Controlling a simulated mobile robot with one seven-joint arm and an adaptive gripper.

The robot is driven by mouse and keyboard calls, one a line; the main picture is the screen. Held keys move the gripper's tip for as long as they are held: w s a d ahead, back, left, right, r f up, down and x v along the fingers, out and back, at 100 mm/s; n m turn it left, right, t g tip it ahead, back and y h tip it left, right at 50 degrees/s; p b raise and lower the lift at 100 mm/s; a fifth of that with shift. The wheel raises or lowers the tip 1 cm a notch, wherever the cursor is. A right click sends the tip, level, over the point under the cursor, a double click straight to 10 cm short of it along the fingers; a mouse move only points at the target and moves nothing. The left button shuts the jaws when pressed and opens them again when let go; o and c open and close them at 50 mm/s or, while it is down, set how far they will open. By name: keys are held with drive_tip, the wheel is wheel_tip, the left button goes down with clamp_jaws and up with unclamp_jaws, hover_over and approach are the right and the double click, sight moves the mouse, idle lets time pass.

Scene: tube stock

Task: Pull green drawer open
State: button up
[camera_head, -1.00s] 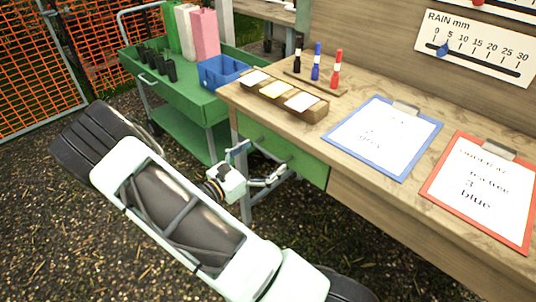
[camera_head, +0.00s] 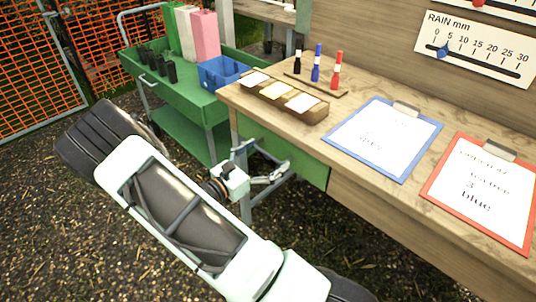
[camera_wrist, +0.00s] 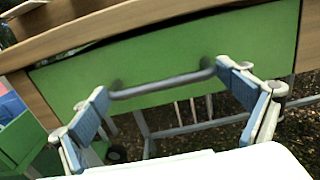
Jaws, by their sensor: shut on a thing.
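The green drawer (camera_head: 309,168) is under the wooden table, left of the plain wood front. Its green front (camera_wrist: 190,45) fills much of the wrist view, with a dark gap along its top edge. Its grey bar handle (camera_wrist: 160,86) runs across the front, slightly tilted. My gripper (camera_wrist: 163,77) has its blue-padded fingers at the two ends of this handle, shut on it lengthwise. In the head view my gripper (camera_head: 268,157) is in front of the drawer, and the handle is hard to make out there.
The wooden tabletop (camera_head: 335,105) carries a card holder, markers and two clipboards (camera_head: 381,137). A green cart (camera_head: 190,100) with a blue bin (camera_head: 222,73) stands to the left. The ground in front of the table is mulch.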

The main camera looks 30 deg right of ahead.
drive_tip(key=p+v, duration=0.1)
drive_tip(key=v, duration=2.6)
drive_tip(key=shift+p, duration=0.3)
drive_tip(key=o, duration=1.4)
drive_tip(key=v, duration=1.2)
drive_tip(key=shift+r, duration=0.1)
